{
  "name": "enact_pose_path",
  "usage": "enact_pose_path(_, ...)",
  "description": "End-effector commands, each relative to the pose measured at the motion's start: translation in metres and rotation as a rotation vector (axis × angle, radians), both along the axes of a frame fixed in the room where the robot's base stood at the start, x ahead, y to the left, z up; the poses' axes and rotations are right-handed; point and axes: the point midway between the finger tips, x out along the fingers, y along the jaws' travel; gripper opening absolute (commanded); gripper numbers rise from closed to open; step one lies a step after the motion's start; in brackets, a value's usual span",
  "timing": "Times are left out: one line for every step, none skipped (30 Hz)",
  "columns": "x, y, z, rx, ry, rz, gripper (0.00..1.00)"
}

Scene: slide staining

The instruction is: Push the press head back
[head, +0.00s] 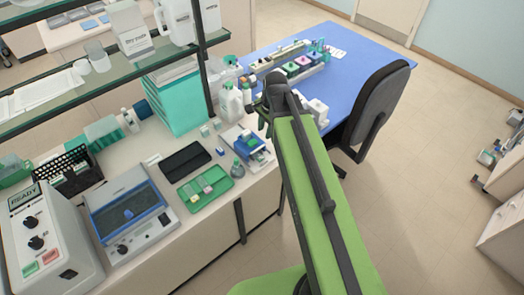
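A small white device with a blue upper part (248,143) stands near the front edge of the bench; it may be the press, but its head is too small to make out clearly. My green arm reaches away from the bottom of the head view. My gripper (264,110) is dark and lies at the far end of the arm, above and just beyond this device, near the bench's right end. It appears apart from the device. The fingers are small and partly hidden by the arm, so their opening is unclear.
A green tray (204,188), a black tray (185,161) and a small bottle (239,169) stand left of the device. White bottles (231,103) are close to my gripper. A blue table (349,82) with staining equipment lies beyond. A dark chair (379,105) stands right; floor there is clear.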

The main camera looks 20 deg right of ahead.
Motion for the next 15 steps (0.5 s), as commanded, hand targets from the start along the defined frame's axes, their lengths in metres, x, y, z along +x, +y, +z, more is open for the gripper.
enact_pose_path(0.003, 0.001, -0.022, 0.0, 0.0, 0.0, 0.31)
enact_pose_path(0.004, 0.002, -0.029, 0.0, 0.0, 0.0, 0.31)
enact_pose_path(0.005, 0.002, -0.037, 0.0, 0.0, 0.0, 0.31)
enact_pose_path(0.006, 0.003, -0.043, 0.0, 0.0, 0.0, 0.31)
enact_pose_path(0.007, 0.003, -0.049, 0.0, 0.0, 0.0, 0.31)
enact_pose_path(0.008, 0.004, -0.057, 0.0, 0.0, 0.0, 0.31)
enact_pose_path(0.009, 0.004, -0.063, 0.0, 0.0, 0.0, 0.31)
enact_pose_path(0.01, 0.005, -0.069, 0.0, 0.0, 0.0, 0.31)
enact_pose_path(0.012, 0.005, -0.077, 0.0, 0.0, 0.0, 0.31)
enact_pose_path(0.012, 0.006, -0.083, 0.0, 0.0, -0.001, 0.31)
enact_pose_path(0.013, 0.006, -0.087, 0.0, 0.0, -0.001, 0.31)
enact_pose_path(0.014, 0.006, -0.093, 0.0, 0.0, -0.001, 0.31)
enact_pose_path(0.015, 0.007, -0.095, 0.0, 0.0, -0.001, 0.31)
enact_pose_path(0.015, 0.007, -0.098, 0.0, 0.0, -0.001, 0.31)
enact_pose_path(0.016, 0.007, -0.099, 0.0, 0.0, -0.001, 0.31)
